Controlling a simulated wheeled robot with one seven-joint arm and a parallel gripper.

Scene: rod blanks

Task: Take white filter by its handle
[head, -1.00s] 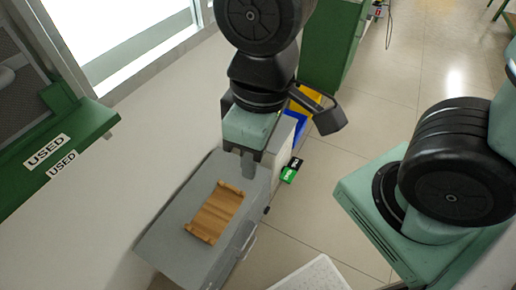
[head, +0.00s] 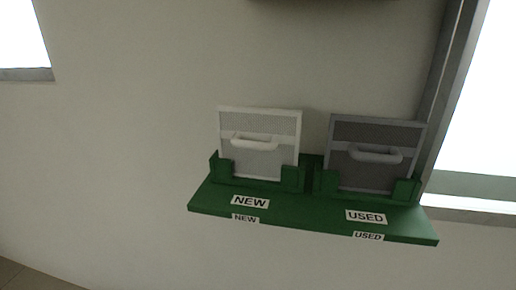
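The white filter (head: 260,158) is a square mesh panel in a white frame. It stands upright in the left holder of a green wall shelf (head: 312,219), above the NEW labels. Its white handle (head: 254,140) runs across the upper middle of its front face and is unobstructed. A grey filter (head: 371,166) with a grey handle (head: 376,154) stands in the right holder, above the USED labels. My gripper is not in the current head view, so its state and place are hidden.
The wall (head: 120,150) left of the shelf is bare. A grey window frame (head: 456,90) rises close to the right of the grey filter. A dark edge shows at the top of the picture. The space in front of the shelf looks clear.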

